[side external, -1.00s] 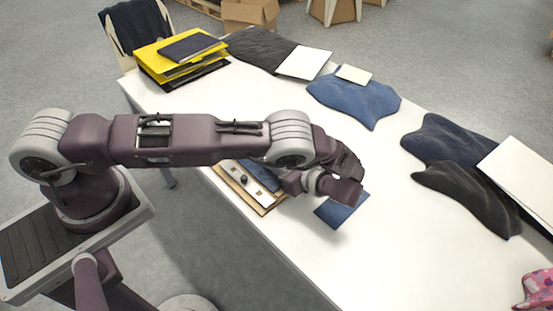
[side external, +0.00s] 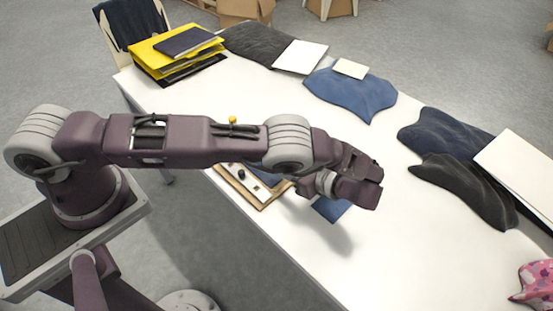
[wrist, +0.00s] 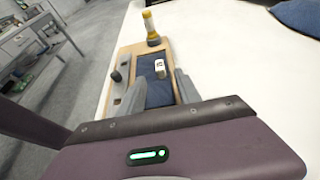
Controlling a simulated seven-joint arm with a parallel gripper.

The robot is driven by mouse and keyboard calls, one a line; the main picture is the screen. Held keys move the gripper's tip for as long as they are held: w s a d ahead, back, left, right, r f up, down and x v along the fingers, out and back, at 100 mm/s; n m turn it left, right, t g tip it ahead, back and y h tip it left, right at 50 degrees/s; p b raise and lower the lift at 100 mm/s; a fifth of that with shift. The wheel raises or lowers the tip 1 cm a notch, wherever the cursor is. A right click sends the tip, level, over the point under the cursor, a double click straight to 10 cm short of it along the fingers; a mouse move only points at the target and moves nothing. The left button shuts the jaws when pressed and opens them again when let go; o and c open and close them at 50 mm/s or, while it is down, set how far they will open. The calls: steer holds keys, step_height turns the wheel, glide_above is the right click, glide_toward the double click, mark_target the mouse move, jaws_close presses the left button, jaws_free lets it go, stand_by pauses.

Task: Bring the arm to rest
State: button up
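My gripper (wrist: 160,92) shows in the wrist view with its two grey fingers apart and nothing held between them. It is above a wooden-edged board (wrist: 126,62) with blue denim cloth (wrist: 160,93) on it. In the side external view my gripper's wrist end hangs over the table, its fingers hidden. The board (side external: 262,198) is partly hidden behind my arm there, and a piece of blue denim (side external: 328,209) shows just below the wrist.
A yellow-topped bottle (wrist: 151,28) stands at the board's far end, near a small white item (wrist: 160,68) and a dark knob (wrist: 117,75). Folded fabrics (side external: 350,92), yellow folders (side external: 165,50) and a pink cloth (side external: 535,283) lie on the white table (side external: 400,240). The table's front middle is clear.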

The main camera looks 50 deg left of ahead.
steer(key=shift+w+d+r, duration=0.2)
steer(key=shift+d+r, duration=0.5)
steer(key=shift+r, duration=0.2)
steer(key=s+a+r+n+h, duration=0.1)
steer(key=r+n+h, duration=0.2)
steer(key=r, duration=0.5)
steer(key=s+a+r+n+g+h, duration=0.1)
steer(key=s+a+r+n+h, duration=0.15)
steer(key=r, duration=0.55)
steer(key=a+r+n+h, duration=0.1)
steer(key=r+n+h, duration=0.25)
steer(key=r, duration=0.45)
steer(key=s+r+n+t+h, duration=0.2)
steer(key=s+r+n+t, duration=0.1)
steer(key=s, duration=0.8)
steer(key=s+a+r+n+t+h, duration=0.1)
steer(key=s+r+n, duration=0.4)
steer(key=s, duration=0.6)
steer(key=n+t+h, duration=0.1)
steer(key=t, duration=0.1)
steer(key=shift+r+t+h, duration=0.2)
steer(key=shift+t+h, duration=0.1)
steer(key=shift+a, duration=0.1)
